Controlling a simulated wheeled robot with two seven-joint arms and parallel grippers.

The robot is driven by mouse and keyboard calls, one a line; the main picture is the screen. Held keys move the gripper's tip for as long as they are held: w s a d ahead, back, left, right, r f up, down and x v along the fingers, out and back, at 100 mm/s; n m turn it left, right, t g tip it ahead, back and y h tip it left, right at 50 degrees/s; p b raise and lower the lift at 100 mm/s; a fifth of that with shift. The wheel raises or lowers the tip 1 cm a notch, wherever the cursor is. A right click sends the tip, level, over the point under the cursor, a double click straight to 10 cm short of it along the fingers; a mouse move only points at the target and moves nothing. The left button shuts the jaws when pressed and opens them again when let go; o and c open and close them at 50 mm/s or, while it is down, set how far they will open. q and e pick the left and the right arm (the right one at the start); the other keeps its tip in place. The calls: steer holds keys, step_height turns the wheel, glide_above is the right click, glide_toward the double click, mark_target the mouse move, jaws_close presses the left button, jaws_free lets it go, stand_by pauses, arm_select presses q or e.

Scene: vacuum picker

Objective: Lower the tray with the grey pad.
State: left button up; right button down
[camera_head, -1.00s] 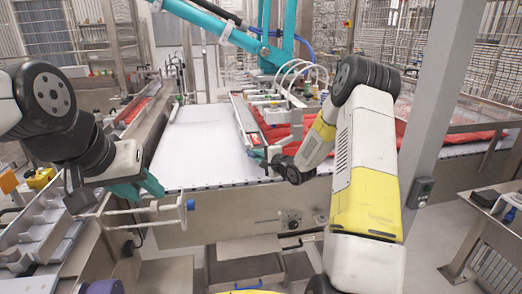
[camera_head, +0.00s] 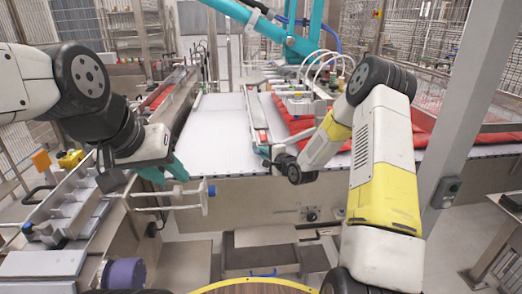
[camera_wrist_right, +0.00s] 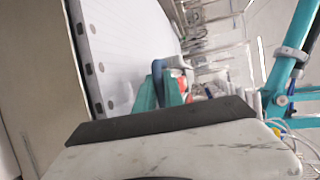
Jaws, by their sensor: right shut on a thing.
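A long narrow tray (camera_head: 258,118) with pale and red parts lies over the white conveyor bed in the head view. I cannot make out a grey pad on it. My right gripper (camera_head: 268,155) is at the tray's near end, above the bed's front edge. In the right wrist view its teal fingers (camera_wrist_right: 166,88) are closed around a small blue-grey part, seemingly of the tray's end; the contact is partly hidden.
The white conveyor bed (camera_head: 213,137) is mostly clear left of the tray. Red packs (camera_head: 300,117) lie right of it. A teal robot arm with hoses (camera_head: 300,46) stands behind. A grey post (camera_head: 462,120) rises at right. A metal rack (camera_head: 75,200) stands at left.

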steer(key=c, duration=1.5)
jaws_free()
steer(key=shift+o, duration=0.2)
steer(key=shift+s, duration=0.1)
steer(key=v, duration=0.7)
steer(key=shift+s, duration=0.3)
steer(key=shift+d, duration=0.1)
steer(key=shift+r, duration=0.1)
